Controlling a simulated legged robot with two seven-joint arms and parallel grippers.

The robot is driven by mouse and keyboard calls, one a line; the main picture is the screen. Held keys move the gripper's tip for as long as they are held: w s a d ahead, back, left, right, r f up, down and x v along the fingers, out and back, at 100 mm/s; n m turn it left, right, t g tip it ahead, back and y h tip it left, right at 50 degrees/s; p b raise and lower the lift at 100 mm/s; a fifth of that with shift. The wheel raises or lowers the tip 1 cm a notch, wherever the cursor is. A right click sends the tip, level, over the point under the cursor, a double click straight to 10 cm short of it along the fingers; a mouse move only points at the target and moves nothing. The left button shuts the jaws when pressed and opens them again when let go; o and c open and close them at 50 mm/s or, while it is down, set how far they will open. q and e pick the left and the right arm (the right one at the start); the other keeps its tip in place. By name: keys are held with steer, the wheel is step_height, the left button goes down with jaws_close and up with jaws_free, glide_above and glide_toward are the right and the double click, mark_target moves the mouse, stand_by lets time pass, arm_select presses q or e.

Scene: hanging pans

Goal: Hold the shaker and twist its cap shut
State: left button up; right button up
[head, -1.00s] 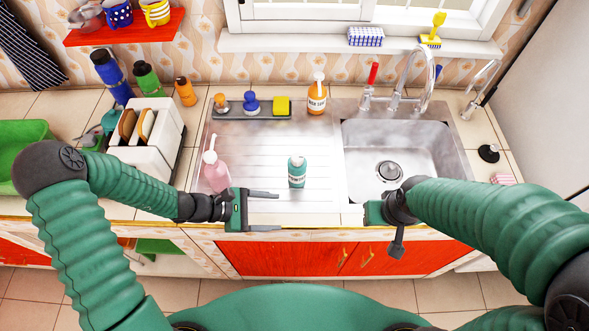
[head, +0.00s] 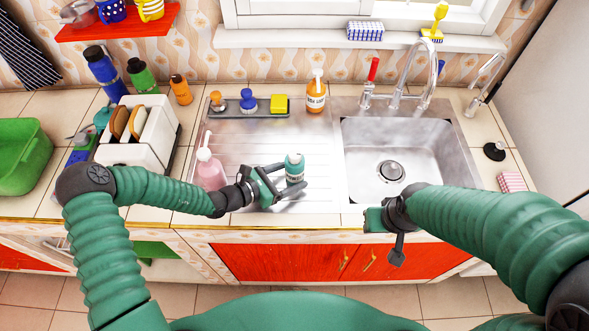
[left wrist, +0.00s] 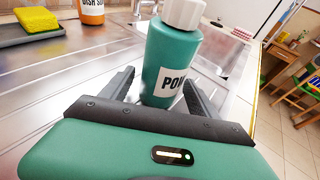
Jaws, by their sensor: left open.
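The shaker is a teal bottle (head: 295,170) with a pale cap and a white label. It stands upright on the metal drainboard left of the sink. My left gripper (head: 291,179) is open, with its fingers on either side of the shaker. In the left wrist view the shaker (left wrist: 171,65) stands between the two open fingers (left wrist: 158,92), and its white cap (left wrist: 183,12) sits on top. I cannot tell whether the cap is tight. My right gripper (head: 376,217) is near the counter's front edge, below the sink, and its fingers are hard to see.
A pink pump bottle (head: 210,172) stands left of the shaker, close behind my left gripper. An orange dish soap bottle (head: 316,97) and a tray with a yellow sponge (head: 280,104) are at the back. The sink basin (head: 425,150) opens on the right.

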arm_select(q)
steer(key=shift+w+d, duration=0.15)
steer(key=shift+d, duration=0.1)
steer(key=shift+a, duration=0.1)
steer(key=c, duration=1.3)
steer(key=shift+c, duration=0.2)
